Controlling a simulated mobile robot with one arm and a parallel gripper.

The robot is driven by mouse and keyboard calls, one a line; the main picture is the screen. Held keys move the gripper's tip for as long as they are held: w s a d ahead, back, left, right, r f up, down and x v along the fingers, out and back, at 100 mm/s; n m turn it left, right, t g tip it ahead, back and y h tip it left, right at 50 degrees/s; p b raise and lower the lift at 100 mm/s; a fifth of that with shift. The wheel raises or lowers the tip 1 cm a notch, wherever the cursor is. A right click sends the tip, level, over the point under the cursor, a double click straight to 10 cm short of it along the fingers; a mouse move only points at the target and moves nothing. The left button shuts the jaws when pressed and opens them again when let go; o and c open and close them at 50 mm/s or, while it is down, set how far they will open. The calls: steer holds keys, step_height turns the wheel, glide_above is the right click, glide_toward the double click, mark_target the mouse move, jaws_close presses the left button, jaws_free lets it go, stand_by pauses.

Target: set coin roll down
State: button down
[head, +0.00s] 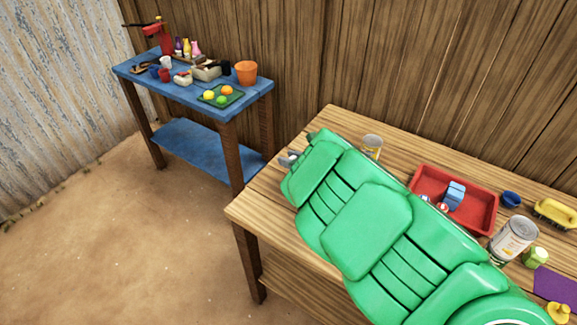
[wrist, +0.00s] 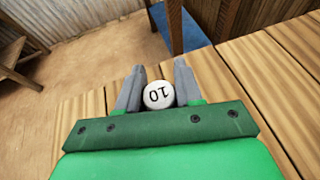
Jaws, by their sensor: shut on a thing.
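My gripper (wrist: 159,92) is shut on the coin roll (wrist: 158,95), whose round white end marked "10" shows between the two grey fingers in the wrist view. In the head view my green arm reaches across the wooden table (head: 245,211), and my gripper (head: 289,158) shows only in part past its far end, near the table's left edge. The coin roll cannot be made out there. I cannot tell whether the roll touches the table.
A red tray (head: 482,215) holding a blue-and-white item (head: 454,195) is right of my arm. A can (head: 371,146), a larger can (head: 513,238), a blue cup (head: 511,200) and a yellow brush (head: 556,213) stand around it. A cluttered blue table (head: 190,97) stands at the back left.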

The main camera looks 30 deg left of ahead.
steer(key=shift+w+a+f, duration=0.5)
steer(key=shift+a+f, duration=0.05)
steer(key=shift+f, duration=1.8)
steer(key=shift+f, duration=0.15)
steer(key=c, duration=0.7)
jaws_free()
steer(key=shift+c, duration=0.2)
steer(key=shift+r, duration=0.2)
steer(key=shift+v, duration=5.95)
steer(key=shift+f, duration=0.1)
